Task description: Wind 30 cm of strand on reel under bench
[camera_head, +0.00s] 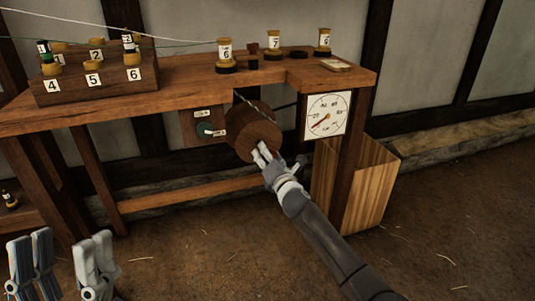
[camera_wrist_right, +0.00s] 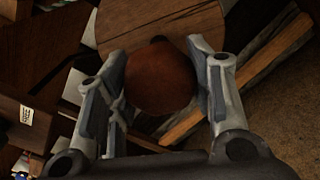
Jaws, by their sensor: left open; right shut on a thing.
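The wooden reel (camera_head: 255,130) hangs under the front of the bench (camera_head: 190,90); its round face also shows in the right wrist view (camera_wrist_right: 150,22). A strand (camera_head: 243,99) runs from the bench opening down to the reel. My right gripper (camera_head: 262,155) is at the reel's lower front. In the right wrist view a round red-brown knob (camera_wrist_right: 160,78) sits between its fingers, which are shut on it. A white dial (camera_head: 326,115) with a red needle pointing lower left is beside the reel; its small numbers are hard to read. My left gripper (camera_head: 66,264) is open and empty at lower left.
A numbered rack (camera_head: 95,78) with spools and several more spools (camera_head: 224,52) stand on the bench. A wooden bin (camera_head: 370,175) stands right of it. The floor in front is clear, with straw bits.

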